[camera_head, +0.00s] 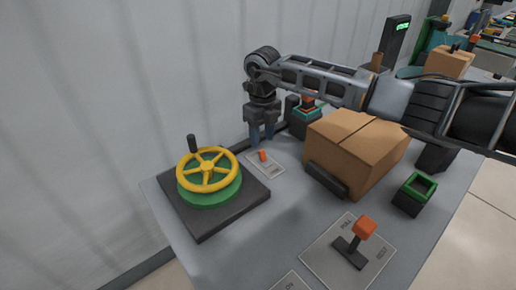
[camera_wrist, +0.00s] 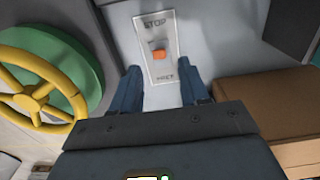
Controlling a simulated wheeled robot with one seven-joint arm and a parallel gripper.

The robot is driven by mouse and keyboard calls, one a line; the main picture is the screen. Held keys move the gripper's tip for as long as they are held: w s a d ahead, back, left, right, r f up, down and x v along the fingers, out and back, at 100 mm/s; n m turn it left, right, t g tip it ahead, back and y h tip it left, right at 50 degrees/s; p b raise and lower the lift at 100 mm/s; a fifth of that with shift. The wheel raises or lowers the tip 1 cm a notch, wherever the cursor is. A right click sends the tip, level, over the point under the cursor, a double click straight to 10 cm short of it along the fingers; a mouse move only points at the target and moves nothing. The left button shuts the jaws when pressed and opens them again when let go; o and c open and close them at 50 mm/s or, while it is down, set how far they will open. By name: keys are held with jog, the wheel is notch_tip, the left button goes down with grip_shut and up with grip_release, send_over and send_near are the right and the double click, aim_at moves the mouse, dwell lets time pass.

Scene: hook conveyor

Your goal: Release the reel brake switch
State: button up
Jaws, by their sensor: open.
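The switch (camera_head: 262,155) is a small orange toggle on a light plate, on the grey table behind the yellow handwheel. In the wrist view the orange toggle (camera_wrist: 159,55) sits near the middle of its plate (camera_wrist: 157,25). The plate reads STOP at its far end, with blurred lettering at the near end. My gripper (camera_head: 262,136) points down just behind and above the plate. Its two blue fingers (camera_wrist: 160,82) are apart and empty, one on each side of the plate's near end. The fingers do not appear to touch the toggle.
A yellow handwheel (camera_head: 207,169) on a green base stands left of the switch; it also shows in the wrist view (camera_wrist: 35,97). A cardboard box (camera_head: 357,150) stands to the right. An orange-knobbed lever (camera_head: 364,228) and a green-rimmed block (camera_head: 420,187) are nearer the front. A wall runs behind.

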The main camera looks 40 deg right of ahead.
aim_at(262, 151)
notch_tip(262, 151, down, 7)
jog(key=shift+r+p, duration=0.2)
jog(key=shift+p, duration=0.25)
jog(key=shift+c, duration=0.3)
grip_shut()
